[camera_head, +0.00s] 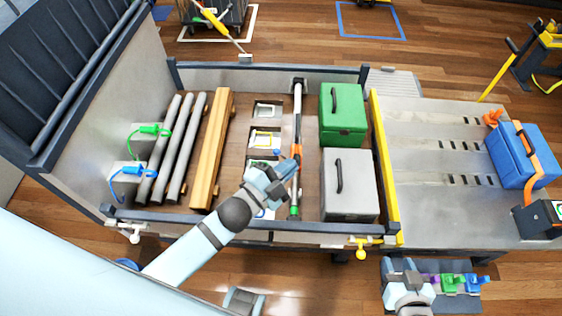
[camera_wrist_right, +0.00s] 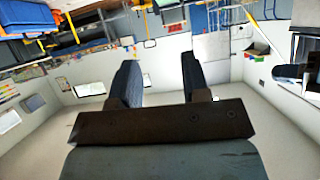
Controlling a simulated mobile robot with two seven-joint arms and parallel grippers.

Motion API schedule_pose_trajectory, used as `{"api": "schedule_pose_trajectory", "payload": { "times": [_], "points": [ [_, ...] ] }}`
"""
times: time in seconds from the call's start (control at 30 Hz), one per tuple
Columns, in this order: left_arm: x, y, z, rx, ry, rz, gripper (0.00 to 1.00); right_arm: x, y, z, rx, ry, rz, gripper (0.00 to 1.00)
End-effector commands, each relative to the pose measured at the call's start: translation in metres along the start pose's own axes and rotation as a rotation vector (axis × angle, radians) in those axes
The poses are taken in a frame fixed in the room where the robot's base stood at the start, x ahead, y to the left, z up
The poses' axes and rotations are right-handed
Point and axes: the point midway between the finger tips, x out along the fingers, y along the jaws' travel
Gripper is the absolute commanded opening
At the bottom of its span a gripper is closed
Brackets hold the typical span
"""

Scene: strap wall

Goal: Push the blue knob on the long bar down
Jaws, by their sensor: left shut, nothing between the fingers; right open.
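The long bar (camera_head: 298,125) lies lengthwise in the cargo bed, with white, orange and green sections and a dark block at its far end. A small blue piece (camera_head: 277,152) shows just left of the bar's orange middle; it looks like the knob, but it is too small to be sure. My left gripper (camera_head: 288,167) is shut and empty at the bar's middle, just below the blue piece, and covers part of the bar. I cannot tell whether it touches. My right gripper (camera_wrist_right: 160,68) is open and empty; it also shows in the head view (camera_head: 407,274) at the bottom right.
A green case (camera_head: 342,115) and a grey case (camera_head: 350,190) stand close right of the bar. Wooden beams (camera_head: 211,150) and grey pipes (camera_head: 168,150) lie left. A dark rail (camera_head: 240,222) runs along the near edge. Colored clamps (camera_head: 452,282) sit near my right gripper.

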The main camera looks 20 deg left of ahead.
Motion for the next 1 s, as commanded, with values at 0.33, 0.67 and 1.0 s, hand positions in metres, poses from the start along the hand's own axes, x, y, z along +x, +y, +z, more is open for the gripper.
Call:
{"api": "schedule_pose_trajectory", "payload": {
  "times": [0.33, 0.67, 1.0],
  "points": [
    [0.061, 0.058, -0.099, 1.536, 0.999, -0.518, 0.00, 0.046, -0.013, 0.035, 0.026, 0.157, -0.052, 0.43],
    [0.066, 0.146, 0.015, -1.963, -1.652, 0.866, 0.00, 0.072, -0.026, 0.057, 0.055, 0.297, -0.108, 0.43],
    [0.099, 0.068, 0.168, -0.858, -1.475, 0.439, 0.00, 0.081, -0.035, 0.069, 0.079, 0.401, -0.154, 0.43]
  ]
}}
